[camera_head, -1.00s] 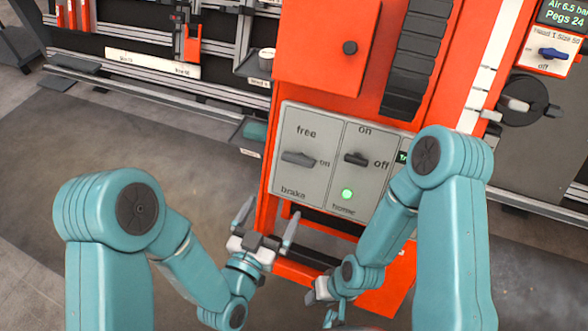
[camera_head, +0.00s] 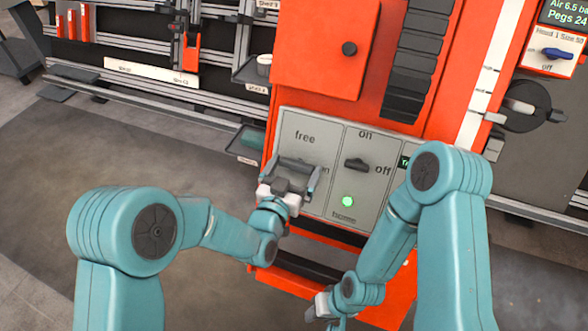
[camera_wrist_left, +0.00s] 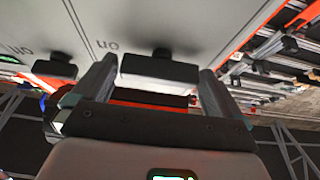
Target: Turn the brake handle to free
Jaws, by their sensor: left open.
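A second black on/off switch (camera_head: 358,165) sits right of the brake handle, above a lit green lamp (camera_head: 347,201). My right arm covers the panel's right side. A small tray (camera_head: 246,143) sticks out left of the orange cabinet (camera_head: 318,80).

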